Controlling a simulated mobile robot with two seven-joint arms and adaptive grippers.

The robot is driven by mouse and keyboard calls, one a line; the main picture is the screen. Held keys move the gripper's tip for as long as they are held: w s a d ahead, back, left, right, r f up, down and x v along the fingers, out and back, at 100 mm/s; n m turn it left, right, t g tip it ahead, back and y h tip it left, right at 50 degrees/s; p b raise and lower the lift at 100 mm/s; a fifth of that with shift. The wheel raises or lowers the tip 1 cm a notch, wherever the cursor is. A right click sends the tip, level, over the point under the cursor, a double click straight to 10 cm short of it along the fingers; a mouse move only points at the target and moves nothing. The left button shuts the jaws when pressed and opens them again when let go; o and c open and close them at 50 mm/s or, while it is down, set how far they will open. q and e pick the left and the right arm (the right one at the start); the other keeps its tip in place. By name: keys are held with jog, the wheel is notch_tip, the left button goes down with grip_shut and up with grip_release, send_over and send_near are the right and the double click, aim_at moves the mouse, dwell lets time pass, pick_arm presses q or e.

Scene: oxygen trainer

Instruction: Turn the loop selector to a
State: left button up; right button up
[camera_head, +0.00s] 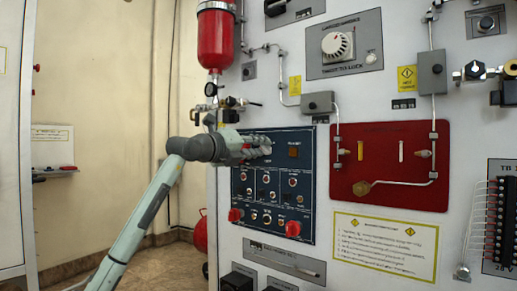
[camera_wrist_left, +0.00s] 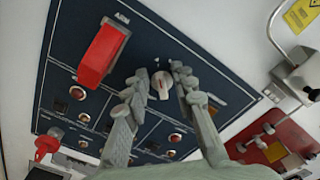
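A dark blue control panel (camera_head: 303,190) is on the white wall; it also fills much of the left wrist view (camera_wrist_left: 75,75). My left gripper (camera_head: 268,146) is in front of the panel's upper part. In the left wrist view its two fingers (camera_wrist_left: 160,72) are apart, on either side of a pale rotary knob with a red mark (camera_wrist_left: 161,84), which looks like the loop selector. Gaps show beside the knob, and I cannot tell whether either finger touches it. The panel lettering is too small to read. My right gripper is not in view.
A red block-like cover (camera_wrist_left: 103,55) stands out close to the left of the fingers. Red knobs (camera_head: 292,228) project from the panel's lower edge. A red plate with pipes (camera_head: 390,165) is to the right; a red cylinder (camera_head: 216,40) hangs above.

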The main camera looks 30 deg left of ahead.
pick_arm(q)
jog(key=shift+s, duration=0.15)
jog(key=s, duration=1.1)
jog(key=shift+s+a, duration=0.4)
jog(key=shift+a, duration=0.05)
